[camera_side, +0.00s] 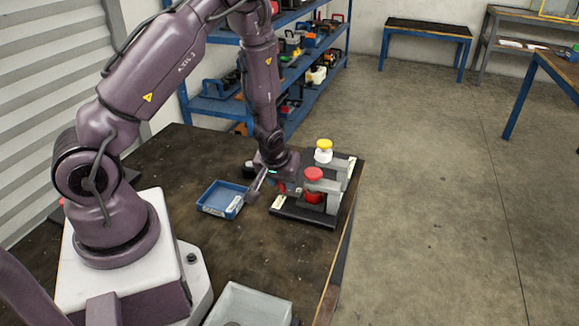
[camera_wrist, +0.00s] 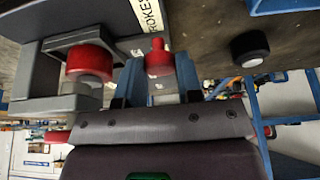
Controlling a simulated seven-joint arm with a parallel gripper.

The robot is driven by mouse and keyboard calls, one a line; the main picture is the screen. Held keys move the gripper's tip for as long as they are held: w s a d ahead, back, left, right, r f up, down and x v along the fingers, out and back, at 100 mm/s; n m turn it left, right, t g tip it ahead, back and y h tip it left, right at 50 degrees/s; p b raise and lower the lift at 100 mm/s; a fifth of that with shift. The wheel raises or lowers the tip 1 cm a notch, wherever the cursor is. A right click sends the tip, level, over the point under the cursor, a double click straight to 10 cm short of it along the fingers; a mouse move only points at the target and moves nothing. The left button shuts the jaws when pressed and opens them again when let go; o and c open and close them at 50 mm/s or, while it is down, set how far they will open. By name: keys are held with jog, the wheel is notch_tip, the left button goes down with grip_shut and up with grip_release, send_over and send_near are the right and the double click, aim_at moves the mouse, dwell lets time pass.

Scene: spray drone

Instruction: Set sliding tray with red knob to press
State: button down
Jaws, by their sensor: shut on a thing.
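My gripper (camera_wrist: 158,78) is shut on a small red knob (camera_wrist: 157,58), which sits between its two blue-grey fingers in the wrist view. In the side view my gripper (camera_side: 277,187) is low at the left side of a press station on a dark base plate (camera_side: 290,211). The station has a red-topped press (camera_side: 314,174) with a red body, just right of my gripper. It also shows as a red cylinder in a grey frame in the wrist view (camera_wrist: 90,62). The sliding tray under the knob is mostly hidden by my gripper.
A second press with a yellow top (camera_side: 324,144) and white body stands behind the red one. A blue bin (camera_side: 222,199) lies on the table left of my gripper. A grey bin (camera_side: 250,305) is at the front. A black round part (camera_wrist: 250,47) shows right of my fingers.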

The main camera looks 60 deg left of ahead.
jog(key=shift+s+d, duration=0.8)
jog(key=c, duration=0.8)
grip_release()
jog(key=shift+r, duration=0.1)
jog(key=shift+d+r, duration=0.1)
jog(key=shift+r, duration=0.25)
jog(key=v, duration=1.2)
